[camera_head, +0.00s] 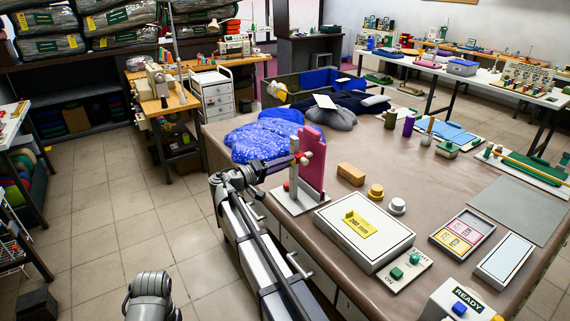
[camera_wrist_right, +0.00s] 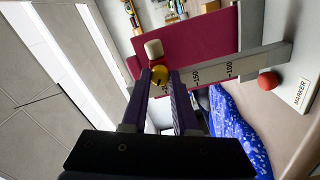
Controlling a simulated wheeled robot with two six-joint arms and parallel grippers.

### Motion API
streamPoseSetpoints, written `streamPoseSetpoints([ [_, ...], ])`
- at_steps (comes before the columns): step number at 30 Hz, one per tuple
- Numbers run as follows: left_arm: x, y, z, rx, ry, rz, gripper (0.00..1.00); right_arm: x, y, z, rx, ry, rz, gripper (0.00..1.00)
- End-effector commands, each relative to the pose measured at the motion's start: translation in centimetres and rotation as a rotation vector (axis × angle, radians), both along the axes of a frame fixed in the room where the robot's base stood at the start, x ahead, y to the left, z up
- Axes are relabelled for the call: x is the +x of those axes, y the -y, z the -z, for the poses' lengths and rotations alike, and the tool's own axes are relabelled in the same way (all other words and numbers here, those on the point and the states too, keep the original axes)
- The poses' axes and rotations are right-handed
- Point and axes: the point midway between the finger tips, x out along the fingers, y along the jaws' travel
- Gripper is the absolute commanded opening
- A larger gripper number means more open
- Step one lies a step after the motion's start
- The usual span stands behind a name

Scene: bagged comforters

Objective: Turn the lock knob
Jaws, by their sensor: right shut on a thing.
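A measuring stand with a magenta panel (camera_head: 312,158) and a white base (camera_head: 290,203) stands at the table's near left edge. In the right wrist view its panel (camera_wrist_right: 196,40) stands behind a scale bar (camera_wrist_right: 205,73) with printed numbers. My right gripper (camera_head: 290,160) reaches the stand from the left. My left gripper's fingers are not visible.
A cream cylinder (camera_wrist_right: 153,48) sits close beyond the fingertips, and a red ball (camera_wrist_right: 268,80) sits near the MARKER label. A blue comforter (camera_head: 262,138) lies behind the stand. A white box (camera_head: 364,228) and wooden block (camera_head: 351,173) stand to its right.

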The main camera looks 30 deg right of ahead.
Motion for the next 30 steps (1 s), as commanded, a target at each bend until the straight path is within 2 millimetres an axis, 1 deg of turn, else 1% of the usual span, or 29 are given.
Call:
streamPoseSetpoints([
  [3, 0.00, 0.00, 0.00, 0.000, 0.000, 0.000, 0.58, -0.01, -0.02, 0.00, 0.004, 0.055, 0.000, 0.00],
  [10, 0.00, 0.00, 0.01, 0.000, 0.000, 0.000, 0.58, -0.01, -0.02, 0.00, 0.010, 0.122, 0.000, 0.00],
  [26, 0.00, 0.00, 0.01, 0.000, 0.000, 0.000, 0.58, -0.01, -0.02, 0.00, 0.011, 0.142, 0.000, 0.00],
  [27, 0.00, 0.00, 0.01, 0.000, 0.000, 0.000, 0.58, -0.01, -0.02, 0.00, 0.011, 0.142, 0.000, 0.30],
  [30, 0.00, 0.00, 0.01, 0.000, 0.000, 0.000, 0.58, -0.01, -0.02, 0.00, 0.011, 0.142, 0.000, 0.41],
])
